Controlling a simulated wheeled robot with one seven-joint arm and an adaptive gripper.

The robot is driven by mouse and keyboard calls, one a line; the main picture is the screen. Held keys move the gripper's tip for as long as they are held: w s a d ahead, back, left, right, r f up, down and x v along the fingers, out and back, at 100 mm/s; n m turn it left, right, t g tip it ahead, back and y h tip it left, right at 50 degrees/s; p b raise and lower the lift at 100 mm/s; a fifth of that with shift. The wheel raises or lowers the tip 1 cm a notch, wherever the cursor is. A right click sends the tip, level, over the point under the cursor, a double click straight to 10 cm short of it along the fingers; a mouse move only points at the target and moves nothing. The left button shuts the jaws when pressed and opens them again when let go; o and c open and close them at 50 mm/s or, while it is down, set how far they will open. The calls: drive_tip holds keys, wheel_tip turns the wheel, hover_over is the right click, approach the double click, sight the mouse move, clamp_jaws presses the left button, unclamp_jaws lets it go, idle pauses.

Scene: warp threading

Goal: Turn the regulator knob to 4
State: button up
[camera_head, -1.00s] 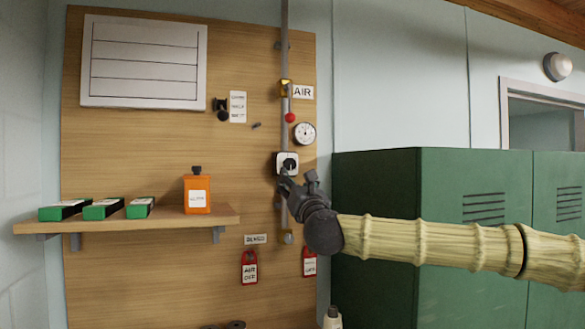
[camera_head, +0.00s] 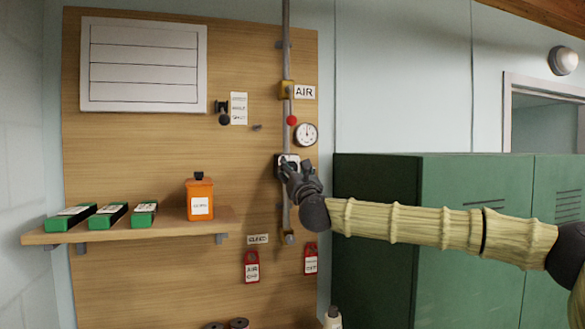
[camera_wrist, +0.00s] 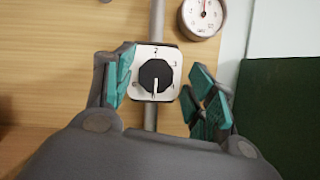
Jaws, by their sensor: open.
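The regulator knob (camera_wrist: 155,76) is a dark, many-sided knob on a white dial plate (camera_wrist: 172,57) with numbers around it. In the wrist view its white pointer mark points down, slightly left of the bottom. My gripper (camera_wrist: 160,88) is open, with one teal-padded finger on each side of the dial and a gap to the knob on both sides. In the head view my gripper (camera_head: 290,168) is in front of the dial plate (camera_head: 281,159) and hides most of it and the knob.
A round gauge (camera_head: 306,134) is above right of the dial, also in the wrist view (camera_wrist: 201,15). A grey pipe (camera_head: 286,60) runs vertically behind the dial. A red button (camera_head: 291,120) sits above. Green lockers (camera_head: 376,230) stand right; a shelf (camera_head: 120,232) is left.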

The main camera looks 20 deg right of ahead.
drive_tip(key=shift+a, duration=0.1)
drive_tip(key=shift+a, duration=0.1)
drive_tip(key=shift+c, duration=0.8)
drive_tip(key=c, duration=0.9)
drive_tip(key=shift+o, duration=0.2)
